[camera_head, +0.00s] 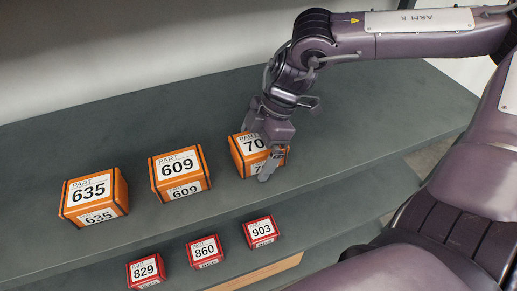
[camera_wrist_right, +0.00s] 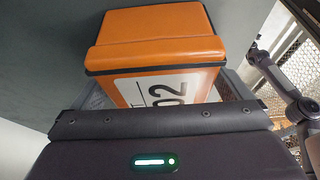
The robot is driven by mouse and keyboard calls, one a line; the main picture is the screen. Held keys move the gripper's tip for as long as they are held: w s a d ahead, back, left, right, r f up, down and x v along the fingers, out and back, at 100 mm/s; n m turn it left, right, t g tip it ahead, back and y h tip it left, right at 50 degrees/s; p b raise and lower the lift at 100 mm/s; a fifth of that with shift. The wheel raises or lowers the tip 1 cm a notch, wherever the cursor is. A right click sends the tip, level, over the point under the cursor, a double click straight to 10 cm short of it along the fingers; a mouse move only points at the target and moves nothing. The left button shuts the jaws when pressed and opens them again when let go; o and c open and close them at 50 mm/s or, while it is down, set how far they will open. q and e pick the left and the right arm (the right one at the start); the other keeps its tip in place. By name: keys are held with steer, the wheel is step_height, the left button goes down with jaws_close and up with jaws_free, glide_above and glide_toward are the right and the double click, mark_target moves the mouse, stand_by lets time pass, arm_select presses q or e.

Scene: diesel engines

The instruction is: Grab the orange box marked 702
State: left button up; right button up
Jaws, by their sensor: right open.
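The orange box (camera_head: 246,159) whose label starts with 70 stands at the right end of a row on the dark grey shelf; the rest of its number is covered by my right gripper. In the right wrist view the same orange box (camera_wrist_right: 160,45) fills the upper middle, its white label ending in 02. My right gripper (camera_head: 266,172) is open, reaching down at the box's front right side in the head view. I cannot tell whether the fingers touch it. My left gripper is not in view.
Orange boxes 609 (camera_head: 180,172) and 635 (camera_head: 93,196) stand to the left on the same shelf (camera_head: 330,130). Small red boxes 829 (camera_head: 146,270), 860 (camera_head: 205,251) and 903 (camera_head: 262,232) sit lower in front. The shelf right of the gripper is clear.

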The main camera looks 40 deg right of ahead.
steer(key=shift+f+b, duration=0.25)
steer(key=shift+b, duration=0.05)
steer(key=c, duration=1.3)
steer(key=shift+c, duration=0.6)
steer(key=shift+r, duration=0.2)
